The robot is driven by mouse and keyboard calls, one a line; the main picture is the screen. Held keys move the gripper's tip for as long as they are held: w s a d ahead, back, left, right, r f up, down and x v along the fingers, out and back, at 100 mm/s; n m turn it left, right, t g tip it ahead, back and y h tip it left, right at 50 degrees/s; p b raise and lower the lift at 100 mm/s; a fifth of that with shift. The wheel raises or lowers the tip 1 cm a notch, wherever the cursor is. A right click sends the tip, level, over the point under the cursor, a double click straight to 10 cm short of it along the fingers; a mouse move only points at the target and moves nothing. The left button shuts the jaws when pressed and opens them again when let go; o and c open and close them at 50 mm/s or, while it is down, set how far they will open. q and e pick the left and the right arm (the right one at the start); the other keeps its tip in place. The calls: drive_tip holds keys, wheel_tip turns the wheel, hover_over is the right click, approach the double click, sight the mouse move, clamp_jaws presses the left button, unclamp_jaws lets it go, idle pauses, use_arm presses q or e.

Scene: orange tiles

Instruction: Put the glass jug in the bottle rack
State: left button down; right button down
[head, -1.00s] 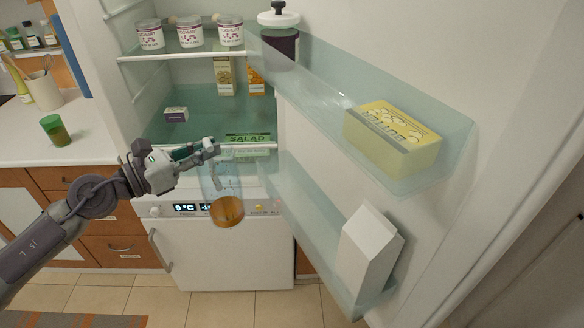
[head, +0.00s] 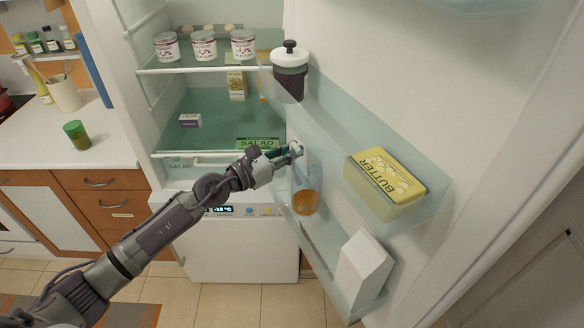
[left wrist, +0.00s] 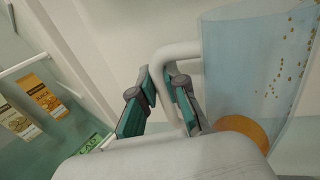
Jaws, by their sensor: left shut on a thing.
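The glass jug (head: 306,187) is clear with an orange bottom or contents, and hangs upright beside the fridge door. It also shows large at the right of the left wrist view (left wrist: 250,65). My left gripper (head: 294,150) is shut on its pale handle, which runs between the fingers in the left wrist view (left wrist: 170,100). The clear door shelf at the bottom of the door, which looks like the bottle rack (head: 318,252), is below and to the right of the jug. It holds a white carton (head: 362,272). My right gripper is not in view.
The upper door shelf holds a butter box (head: 386,183) and a dark jar with a white lid (head: 290,72). Fridge shelves hold yoghurt cups (head: 204,45) and a salad pack (head: 257,143). The lower rack is clear left of the carton. A green cup (head: 76,134) stands on the counter.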

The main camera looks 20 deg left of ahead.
use_arm(q)
wheel_tip(320, 180, down, 6)
drive_tip(key=b, duration=0.2)
drive_tip(key=shift+r+b, duration=0.2)
drive_tip(key=shift+b, duration=0.15)
drive_tip(key=shift+w+d+f, duration=0.1)
drive_tip(key=shift+w+f, duration=0.05)
drive_tip(key=shift+f, duration=0.15)
drive_tip(key=shift+f, duration=0.2)
drive_tip(key=c, duration=1.2)
unclamp_jaws()
